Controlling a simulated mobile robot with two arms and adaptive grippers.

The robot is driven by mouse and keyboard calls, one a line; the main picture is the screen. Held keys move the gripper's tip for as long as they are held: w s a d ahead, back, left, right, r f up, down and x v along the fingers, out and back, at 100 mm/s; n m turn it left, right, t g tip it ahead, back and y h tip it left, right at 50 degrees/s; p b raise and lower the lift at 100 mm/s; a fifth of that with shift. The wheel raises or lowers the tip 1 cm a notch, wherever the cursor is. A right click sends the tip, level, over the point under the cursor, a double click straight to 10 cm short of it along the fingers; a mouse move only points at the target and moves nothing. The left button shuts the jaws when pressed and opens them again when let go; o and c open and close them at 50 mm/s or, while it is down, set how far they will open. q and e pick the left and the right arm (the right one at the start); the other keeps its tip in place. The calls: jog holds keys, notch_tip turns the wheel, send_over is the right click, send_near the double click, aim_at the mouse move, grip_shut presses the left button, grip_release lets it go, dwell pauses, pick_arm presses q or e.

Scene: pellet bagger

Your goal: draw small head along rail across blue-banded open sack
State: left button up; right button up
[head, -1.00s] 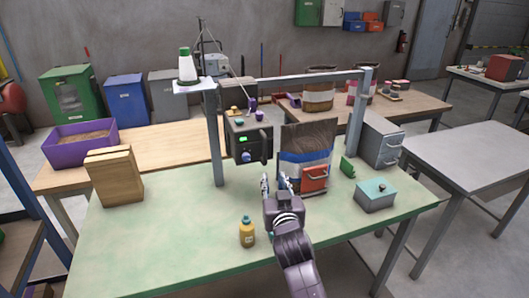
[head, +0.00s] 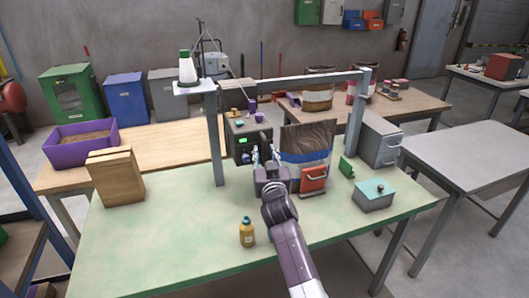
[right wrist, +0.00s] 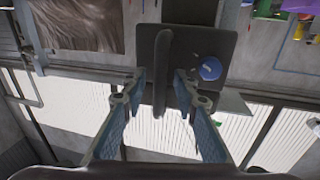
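The small head (head: 238,143), a dark box with a lit green display, hangs from the rail (head: 290,84) near the left post. The open sack (head: 322,140), brown on top with a blue band and white below, stands right of it. My right gripper (head: 265,150) is in front of the small head and hides part of its face. In the right wrist view the fingers (right wrist: 160,82) are open on either side of the dark upright handle (right wrist: 162,50); contact cannot be told. A blue knob (right wrist: 207,68) is beside the handle. My left gripper is not in view.
A red panel with a handle (head: 314,178) is in front of the sack. The table's left middle is clear.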

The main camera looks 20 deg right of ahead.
grip_shut()
dwell(0.4)
jog(key=shift+d, duration=0.1)
